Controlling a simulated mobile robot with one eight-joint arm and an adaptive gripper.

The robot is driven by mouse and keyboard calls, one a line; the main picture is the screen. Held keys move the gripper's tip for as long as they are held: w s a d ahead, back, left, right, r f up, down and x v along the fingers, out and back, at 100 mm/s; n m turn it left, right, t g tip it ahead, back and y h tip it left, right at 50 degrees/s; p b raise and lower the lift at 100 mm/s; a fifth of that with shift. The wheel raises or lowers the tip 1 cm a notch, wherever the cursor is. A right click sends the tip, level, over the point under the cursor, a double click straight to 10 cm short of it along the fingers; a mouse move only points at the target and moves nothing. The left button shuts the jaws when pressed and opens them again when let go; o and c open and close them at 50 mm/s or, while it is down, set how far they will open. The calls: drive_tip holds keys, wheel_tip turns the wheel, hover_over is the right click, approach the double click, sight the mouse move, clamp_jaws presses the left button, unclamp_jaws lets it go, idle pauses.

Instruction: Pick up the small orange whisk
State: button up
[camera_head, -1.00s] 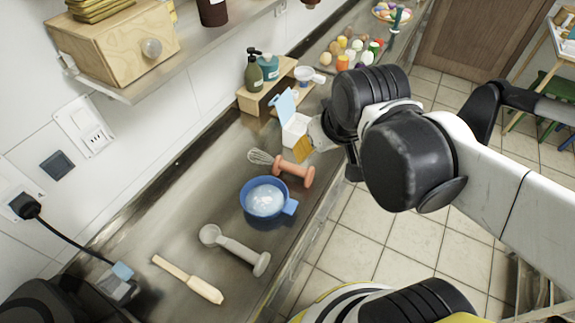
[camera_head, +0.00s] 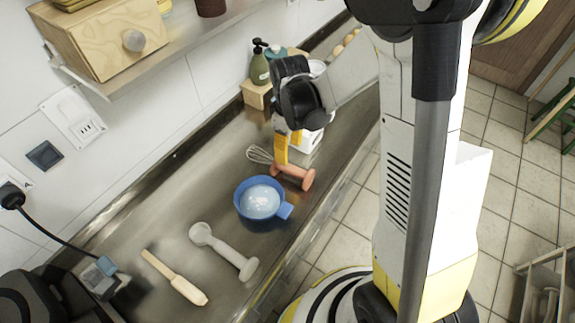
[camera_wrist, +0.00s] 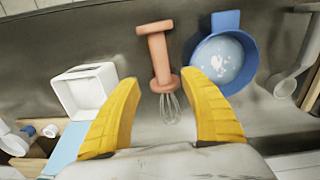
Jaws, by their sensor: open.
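The small orange whisk (camera_head: 292,177) lies on the metal counter, its wire head to the left and its orange handle to the right. It also shows in the wrist view, where its handle (camera_wrist: 157,60) points up and its wires hang down between the fingers. My gripper (camera_wrist: 160,95) has its two yellow fingers apart, one on each side of the whisk, with nothing held. In the head view my gripper (camera_head: 284,148) is over the whisk, partly covering it. I cannot tell how high the fingers are above the counter.
A blue pot (camera_head: 241,198) of pale liquid stands close beside the whisk; in the wrist view the pot (camera_wrist: 226,22) is near the right finger. A white open box (camera_wrist: 84,91) is left. A white masher-like tool (camera_head: 224,251) and wooden-handled tool (camera_head: 175,277) lie nearer.

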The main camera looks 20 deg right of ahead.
sight(289, 167)
wheel_tip(289, 167, down, 9)
drive_tip(key=b, duration=0.4)
drive_tip(key=shift+s+r, duration=0.15)
drive_tip(key=shift+r, duration=0.1)
clamp_jaws()
